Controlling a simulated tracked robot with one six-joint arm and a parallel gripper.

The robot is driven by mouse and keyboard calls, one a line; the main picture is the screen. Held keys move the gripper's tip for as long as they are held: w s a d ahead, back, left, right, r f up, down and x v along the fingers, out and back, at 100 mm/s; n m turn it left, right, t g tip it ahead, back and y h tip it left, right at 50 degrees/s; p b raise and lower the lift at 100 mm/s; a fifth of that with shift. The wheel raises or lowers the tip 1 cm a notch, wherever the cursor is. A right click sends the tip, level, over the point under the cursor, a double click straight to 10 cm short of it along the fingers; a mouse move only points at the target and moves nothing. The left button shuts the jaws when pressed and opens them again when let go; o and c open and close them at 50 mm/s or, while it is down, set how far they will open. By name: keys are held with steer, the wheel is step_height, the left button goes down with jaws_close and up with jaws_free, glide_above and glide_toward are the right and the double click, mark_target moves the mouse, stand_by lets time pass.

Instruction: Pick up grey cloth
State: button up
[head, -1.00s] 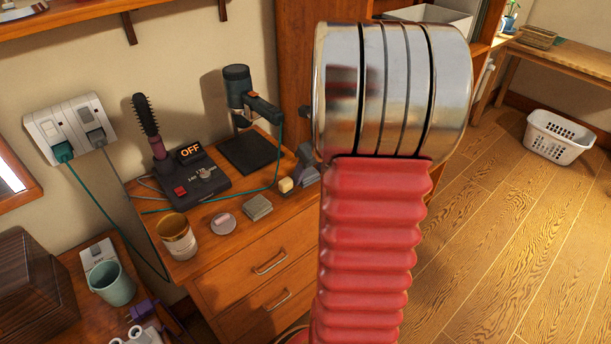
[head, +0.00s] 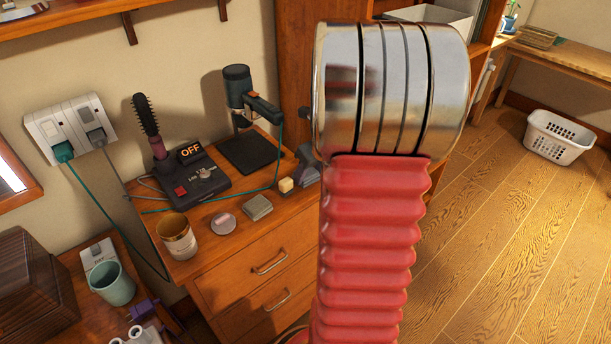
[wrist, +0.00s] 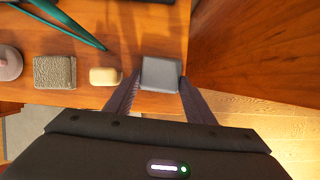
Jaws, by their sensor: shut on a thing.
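The grey cloth (wrist: 161,74) is a small, flat, folded square in the wrist view. It lies between the two fingers of my gripper (wrist: 160,79), near the wooden top's front edge. My gripper is shut on it, with a dark finger against each side. Whether the cloth is clear of the wood is hard to tell. In the head view my arm hides most of my gripper, and only a small grey-purple part shows beside the red sleeve.
Left of the cloth are a cream block (wrist: 105,76), a textured grey-green square (wrist: 55,72) and a round pink-topped dish (head: 222,222). A tan cup (head: 178,238), a hairbrush stand (head: 195,180) and a dryer stand (head: 248,150) share the top. A white basket (head: 558,138) stands on open floor.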

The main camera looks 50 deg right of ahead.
mark_target(310, 175)
steer(key=shift+r, duration=0.1)
steer(key=shift+c, duration=0.4)
step_height(310, 175, up, 10)
stand_by(0.3)
stand_by(0.3)
steer(key=o, duration=0.5)
steer(key=c, duration=0.4)
